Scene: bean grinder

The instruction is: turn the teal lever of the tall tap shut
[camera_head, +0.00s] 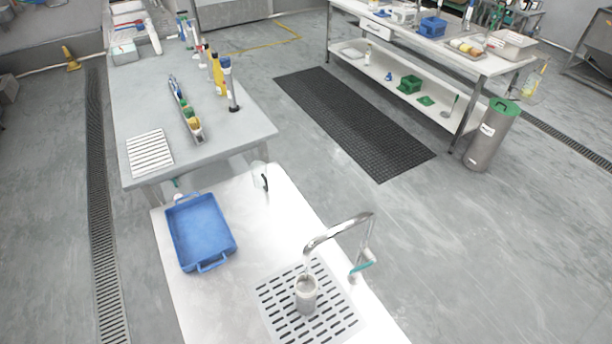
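The tall tap (340,228) stands at the right edge of the white counter, its chrome spout curving left. A grey metal cup (306,293) stands upright on the slotted drain grate (340,318) under the spout's end. A short pale line shows between spout and cup; I cannot tell whether it is running water. Neither of my grippers is in view.
A blue tray (201,234) lies on the white counter (262,236) to the left. A small fixture (263,179) stands at the counter's far edge. Behind is a grey table (160,95) with bottles and a rack. A steel bin (490,138) with green lid stands on the floor.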

